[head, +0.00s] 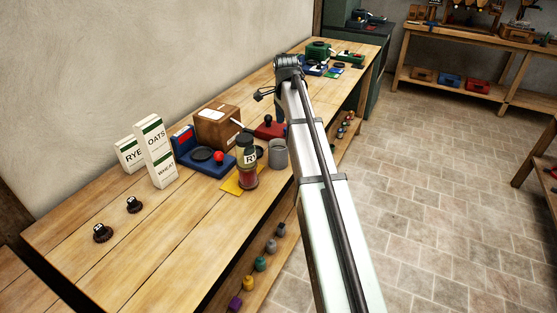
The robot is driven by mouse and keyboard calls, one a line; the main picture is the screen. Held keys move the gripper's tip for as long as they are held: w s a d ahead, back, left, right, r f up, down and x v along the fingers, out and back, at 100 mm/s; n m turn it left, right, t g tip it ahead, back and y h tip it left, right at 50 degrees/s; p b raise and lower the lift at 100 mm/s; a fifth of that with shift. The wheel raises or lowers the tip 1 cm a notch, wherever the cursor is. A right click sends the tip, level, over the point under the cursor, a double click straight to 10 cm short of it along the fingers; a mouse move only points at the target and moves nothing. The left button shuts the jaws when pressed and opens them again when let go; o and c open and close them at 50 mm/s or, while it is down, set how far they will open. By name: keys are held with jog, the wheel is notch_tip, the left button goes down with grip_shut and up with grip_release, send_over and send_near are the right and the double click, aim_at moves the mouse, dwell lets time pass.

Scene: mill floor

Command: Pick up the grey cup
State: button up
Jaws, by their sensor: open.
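A grey cup (278,156) stands upright on the wooden bench (120,240), close to its right edge. A jar with a red lower part and an "R" label (247,170) stands just left of it. My arm comes up from the bottom right, passing close to the right of the cup in the picture. My gripper (262,94) is at the arm's far end, above and beyond the cup, pointing left. It is open, with nothing seen between its fingers, and apart from the cup.
Small coloured pots line a lower shelf (256,285).

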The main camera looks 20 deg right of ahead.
aim_at(278, 152)
jog(key=a+r+m, duration=0.1)
jog(key=a+r, duration=0.2)
jog(key=a, duration=0.1)
jog(key=f, duration=0.8)
jog(key=shift+s+d+f, duration=0.1)
jog(key=shift+s+f, duration=0.2)
jog(key=shift+s, duration=0.05)
jog(key=shift+d+f, duration=0.2)
jog(key=shift+f, duration=1.2)
jog(key=shift+d+f, duration=0.2)
jog(key=shift+f, duration=1.15)
jog(key=shift+w, duration=0.1)
jog(key=c, duration=1.1)
jog(key=shift+c, duration=0.2)
